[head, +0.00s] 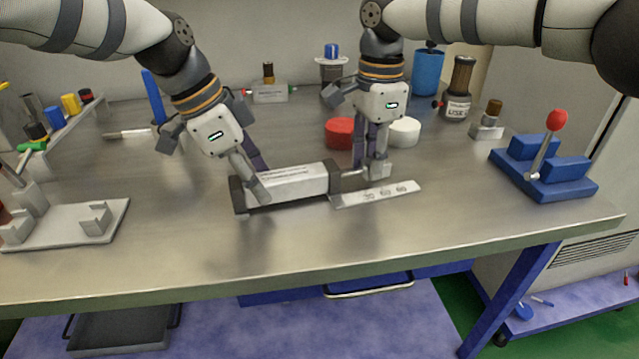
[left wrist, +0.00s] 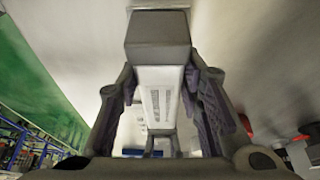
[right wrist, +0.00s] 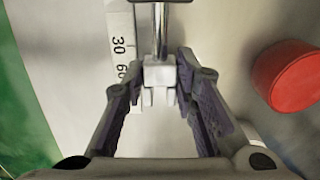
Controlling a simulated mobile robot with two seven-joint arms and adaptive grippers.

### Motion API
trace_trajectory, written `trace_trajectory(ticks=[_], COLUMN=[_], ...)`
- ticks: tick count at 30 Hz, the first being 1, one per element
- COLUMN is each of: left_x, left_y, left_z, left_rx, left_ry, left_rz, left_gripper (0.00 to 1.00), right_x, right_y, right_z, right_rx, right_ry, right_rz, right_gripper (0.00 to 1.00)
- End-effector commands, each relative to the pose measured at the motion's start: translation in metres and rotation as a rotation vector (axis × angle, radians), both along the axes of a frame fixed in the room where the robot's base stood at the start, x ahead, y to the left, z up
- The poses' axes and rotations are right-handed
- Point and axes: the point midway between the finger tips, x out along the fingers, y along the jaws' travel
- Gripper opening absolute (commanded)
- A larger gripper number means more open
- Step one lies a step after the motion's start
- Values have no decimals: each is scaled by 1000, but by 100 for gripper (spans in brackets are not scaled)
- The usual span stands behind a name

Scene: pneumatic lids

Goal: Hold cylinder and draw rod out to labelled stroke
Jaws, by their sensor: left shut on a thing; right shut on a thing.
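The cylinder (head: 290,184), a pale grey body with dark end caps and a printed label too small to read, lies on the bench. My left gripper (head: 261,184) is shut around its body; the left wrist view shows the body (left wrist: 160,92) between both fingers. My right gripper (head: 369,168) is shut on the light rod-end block (right wrist: 160,74), to the right of the cylinder. A stretch of shiny rod (right wrist: 161,24) shows beyond the block. A white scale strip (head: 350,198) lies alongside; in the right wrist view the block is roughly beside its 60 mark.
A red lid (head: 339,133) and a white lid (head: 404,131) stand behind the right gripper. A blue lever fixture (head: 543,172) is at the right, a grey stand (head: 65,222) at the left. The bench front is clear.

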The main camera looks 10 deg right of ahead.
Motion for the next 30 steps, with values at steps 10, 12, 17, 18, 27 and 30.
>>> trace_trajectory(ticks=[10,12,17,18,27,30], left_x=[1,1,1,1,1,1], left_y=[2,2,2,2,2,2], left_z=[-2,-2,-2,-2,-1,-1], left_rx=[4,4,4,4,4,3], left_ry=[1,1,1,0,0,0], left_rz=[1,1,1,1,1,1], left_gripper=[5,5,5,5,5,5], right_x=[2,2,3,3,3,3], right_y=[-12,-14,-19,-20,-25,-25], right_z=[-1,-1,-1,-1,-1,-1], right_rx=[-3,-3,-3,-3,-3,-3], right_ry=[1,1,1,1,1,1], right_rz=[-4,-4,-4,-4,-4,-3], right_gripper=[0,0,0,0,0,44])
